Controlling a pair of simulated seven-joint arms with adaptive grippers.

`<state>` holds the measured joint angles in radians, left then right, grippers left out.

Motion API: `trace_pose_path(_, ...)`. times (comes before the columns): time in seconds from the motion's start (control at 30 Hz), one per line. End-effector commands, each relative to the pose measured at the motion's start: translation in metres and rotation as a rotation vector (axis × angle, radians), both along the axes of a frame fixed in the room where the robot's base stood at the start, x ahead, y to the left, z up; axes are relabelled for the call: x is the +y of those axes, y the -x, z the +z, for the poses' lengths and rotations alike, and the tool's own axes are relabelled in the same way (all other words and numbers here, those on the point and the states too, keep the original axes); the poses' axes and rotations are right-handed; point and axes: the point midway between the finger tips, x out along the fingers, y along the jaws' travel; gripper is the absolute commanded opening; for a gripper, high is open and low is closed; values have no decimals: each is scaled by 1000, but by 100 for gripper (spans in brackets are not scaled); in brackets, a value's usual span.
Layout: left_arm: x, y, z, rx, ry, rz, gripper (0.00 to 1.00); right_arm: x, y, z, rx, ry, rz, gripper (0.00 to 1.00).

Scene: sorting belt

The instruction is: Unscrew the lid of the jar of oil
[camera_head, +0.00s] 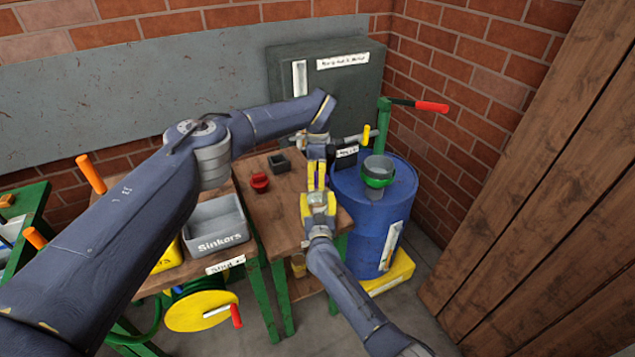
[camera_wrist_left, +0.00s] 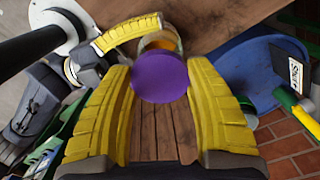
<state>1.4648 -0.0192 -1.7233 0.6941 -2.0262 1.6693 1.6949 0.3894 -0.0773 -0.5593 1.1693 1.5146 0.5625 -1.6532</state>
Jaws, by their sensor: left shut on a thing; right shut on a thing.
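The jar of oil (camera_wrist_left: 162,42) shows in the left wrist view as a pale, rounded body behind its purple lid (camera_wrist_left: 160,78). My left gripper (camera_wrist_left: 160,88) has its yellow fingers on both sides of the lid and is shut on it. My right gripper (camera_wrist_left: 128,36) reaches in from the upper left and is shut on the jar body. In the head view my right gripper (camera_head: 316,176) points up, close to my left gripper (camera_head: 318,143), above the wooden table (camera_head: 270,215). There the grippers and left arm hide the jar and lid.
A blue barrel (camera_head: 365,225) with a green-rimmed funnel (camera_head: 379,172) stands right of the table. A red cup (camera_head: 260,182) and a dark box (camera_head: 279,165) sit on the tabletop. A grey "Sinkers" bin (camera_head: 215,225) is at the left.

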Motion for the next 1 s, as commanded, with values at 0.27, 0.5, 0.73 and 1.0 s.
trace_pose_path(0.27, 0, 0, 16, 1, -1, 0, 19, 0, 0, 0, 0, 0, 0, 0)
trace_pose_path(0.5, 0, 0, 16, 1, -1, 0, 19, 0, 0, 0, 0, 0, 0, 75)
trace_pose_path(0.73, 0, 0, 16, 1, -1, 0, 19, 0, 0, 0, 0, 0, 0, 87)
trace_pose_path(1.0, 0, 0, 16, 1, -1, 0, 19, 0, 7, 0, 1, -2, 1, 87)
